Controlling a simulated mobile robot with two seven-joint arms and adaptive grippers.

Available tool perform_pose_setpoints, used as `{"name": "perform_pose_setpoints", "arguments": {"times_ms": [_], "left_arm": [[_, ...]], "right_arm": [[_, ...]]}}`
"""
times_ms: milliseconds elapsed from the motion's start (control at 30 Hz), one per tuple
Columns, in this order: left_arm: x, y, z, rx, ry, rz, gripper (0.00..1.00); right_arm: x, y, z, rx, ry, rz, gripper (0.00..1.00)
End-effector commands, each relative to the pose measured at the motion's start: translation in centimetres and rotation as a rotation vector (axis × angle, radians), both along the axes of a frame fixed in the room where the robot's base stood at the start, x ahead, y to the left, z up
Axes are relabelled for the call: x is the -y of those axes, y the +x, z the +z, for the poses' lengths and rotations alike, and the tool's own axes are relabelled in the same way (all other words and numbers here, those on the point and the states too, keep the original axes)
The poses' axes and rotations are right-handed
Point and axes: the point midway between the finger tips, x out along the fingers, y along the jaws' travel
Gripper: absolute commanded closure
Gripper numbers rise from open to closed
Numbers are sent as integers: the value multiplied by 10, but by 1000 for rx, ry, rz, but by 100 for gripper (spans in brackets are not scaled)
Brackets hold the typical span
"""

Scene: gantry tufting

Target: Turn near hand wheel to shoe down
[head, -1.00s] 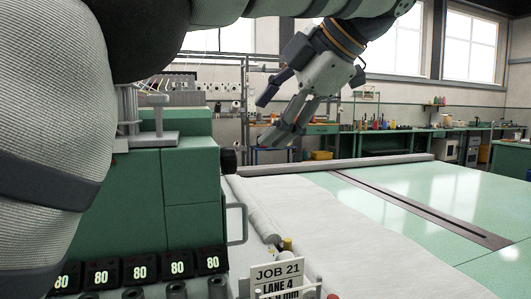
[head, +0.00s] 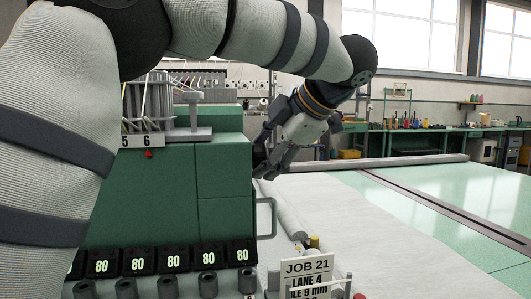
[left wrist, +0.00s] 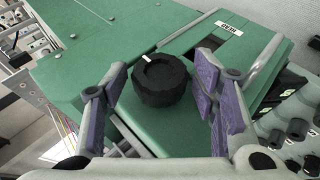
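The near hand wheel is a black ridged knob with a white mark (left wrist: 160,80) on the end of the green machine head (left wrist: 90,55). In the head view the wheel (head: 259,158) is partly hidden by my left gripper (head: 266,153). That gripper is open, its purple-padded fingers on either side of the wheel in the left wrist view. The wheel is between them and slightly beyond; I cannot tell whether a pad touches it. The white mark points to the upper left there. The shoe is not clearly visible. My right gripper is out of view.
A grey bar handle (head: 268,218) sticks out below the wheel. Displays reading 80 (head: 205,257) line the machine's front. A JOB 21 sign (head: 306,268) stands at the front. White cloth (head: 370,225) covers the table to the right. My arm crosses the top.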

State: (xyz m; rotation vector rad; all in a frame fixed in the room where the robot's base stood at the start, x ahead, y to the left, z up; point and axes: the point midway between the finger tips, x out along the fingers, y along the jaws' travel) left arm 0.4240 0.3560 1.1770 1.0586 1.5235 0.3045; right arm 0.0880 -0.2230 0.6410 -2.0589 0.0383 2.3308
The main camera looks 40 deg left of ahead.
Motion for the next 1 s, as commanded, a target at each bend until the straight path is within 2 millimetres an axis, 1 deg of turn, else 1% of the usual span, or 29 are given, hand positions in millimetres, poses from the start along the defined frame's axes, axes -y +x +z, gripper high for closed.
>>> {"name": "perform_pose_setpoints", "arguments": {"times_ms": [33,133,267,467,700,733,767,800,833,1000], "left_arm": [[0,0,0,0,0,0,64],[0,0,0,0,0,0,87],[0,0,0,4,7,0,87],[1,-1,-1,75,97,-1,88],[1,-1,-1,80,101,0,88],[1,-1,-1,80,101,0,58],[1,-1,-1,80,101,0,51],[1,-1,-1,80,101,0,42],[1,-1,-1,80,101,0,39],[1,-1,-1,80,100,0,39]], "right_arm": [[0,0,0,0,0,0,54],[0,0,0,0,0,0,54],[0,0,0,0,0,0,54],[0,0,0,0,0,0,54],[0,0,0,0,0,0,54],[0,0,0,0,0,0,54],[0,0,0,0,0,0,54],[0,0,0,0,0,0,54],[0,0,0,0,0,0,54],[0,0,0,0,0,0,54]]}}
